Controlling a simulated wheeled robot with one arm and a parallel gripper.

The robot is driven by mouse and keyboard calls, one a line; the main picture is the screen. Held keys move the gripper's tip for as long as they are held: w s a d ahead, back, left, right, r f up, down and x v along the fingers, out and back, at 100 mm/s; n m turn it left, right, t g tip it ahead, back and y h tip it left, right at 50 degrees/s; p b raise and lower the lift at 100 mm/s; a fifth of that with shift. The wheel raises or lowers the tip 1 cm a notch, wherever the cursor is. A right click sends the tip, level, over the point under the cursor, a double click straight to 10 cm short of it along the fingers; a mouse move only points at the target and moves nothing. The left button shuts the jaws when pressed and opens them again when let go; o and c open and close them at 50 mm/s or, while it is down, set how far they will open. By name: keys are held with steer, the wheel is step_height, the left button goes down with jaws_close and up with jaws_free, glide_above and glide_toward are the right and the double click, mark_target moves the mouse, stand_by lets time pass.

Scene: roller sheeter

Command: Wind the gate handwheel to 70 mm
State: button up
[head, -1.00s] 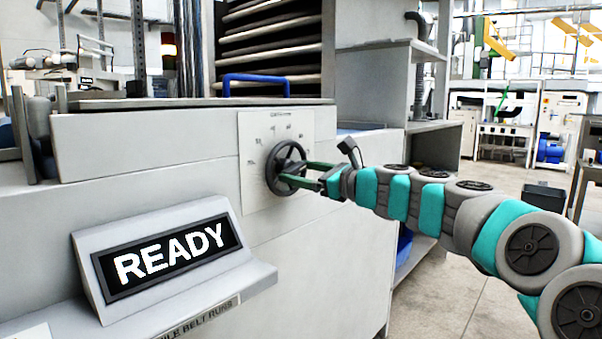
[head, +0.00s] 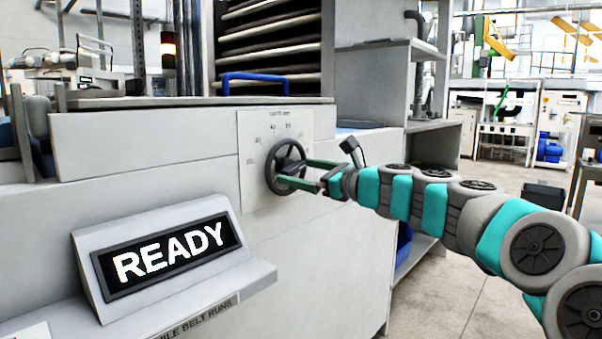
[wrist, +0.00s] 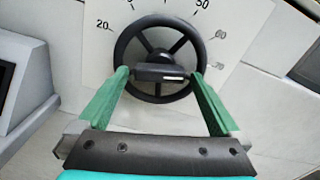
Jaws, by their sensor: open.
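The gate handwheel (head: 276,161) is a dark spoked wheel on a pale dial plate (head: 248,190) on the machine's front panel. In the wrist view the handwheel (wrist: 127,34) shows face on, with a dark bar (wrist: 150,72) bearing a short white mark across its hub. The dial (wrist: 236,18) shows 20, 50, 60 and 70 around the rim; I cannot tell the exact setting. My gripper (wrist: 160,75) is open, its green fingers at the wheel's left and right sides with the bar between them. Whether they touch the rim is unclear. My gripper is also in the head view (head: 298,172).
A sloped display (head: 170,255) reading READY juts out from the panel, left of and below the wheel. A blue handle (head: 255,77) stands above. Shelving (head: 435,125) is to the right, with open floor (head: 480,290) beyond it.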

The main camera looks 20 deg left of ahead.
steer(key=v, duration=0.7)
steer(key=shift+d, duration=0.1)
stand_by(0.4)
